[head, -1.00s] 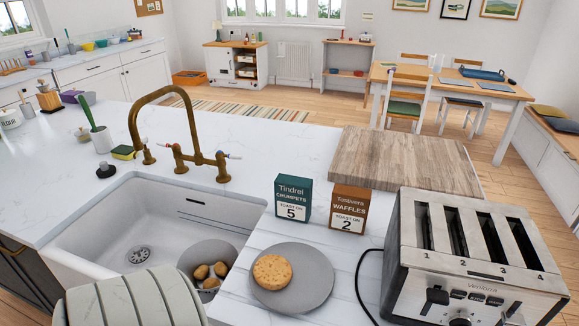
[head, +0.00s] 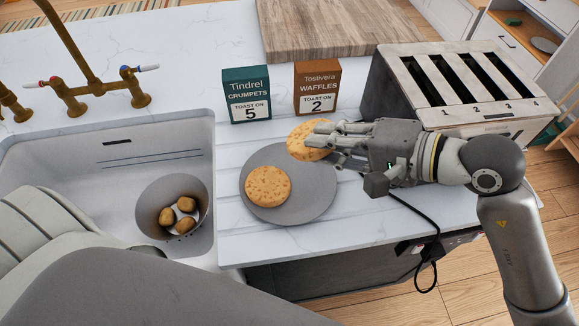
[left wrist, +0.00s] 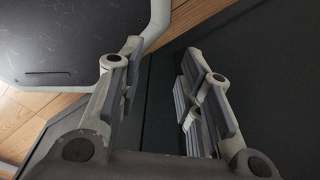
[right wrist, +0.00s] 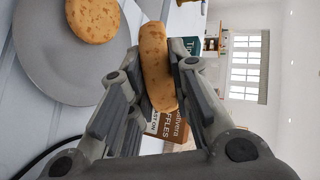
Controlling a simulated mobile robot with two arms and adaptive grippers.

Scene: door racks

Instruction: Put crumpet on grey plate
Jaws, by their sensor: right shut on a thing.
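A round golden crumpet (head: 310,139) is held on edge in my right gripper (head: 335,140), above the back right rim of the grey plate (head: 300,206). The held crumpet also shows between the fingers in the right wrist view (right wrist: 157,68). A second crumpet (head: 268,186) lies flat on the left part of the plate. In the right wrist view this crumpet (right wrist: 92,18) is at the top left. My left gripper (left wrist: 160,90) is open and empty, with a dark surface behind it. It is not visible in the head view.
A four-slot toaster (head: 465,85) stands right of the plate, its cord running past the plate. A crumpets box (head: 247,94) and a waffles box (head: 317,88) stand behind. The sink (head: 90,180) at left holds a colander (head: 172,205) with potatoes. A wooden board (head: 340,28) lies at the back.

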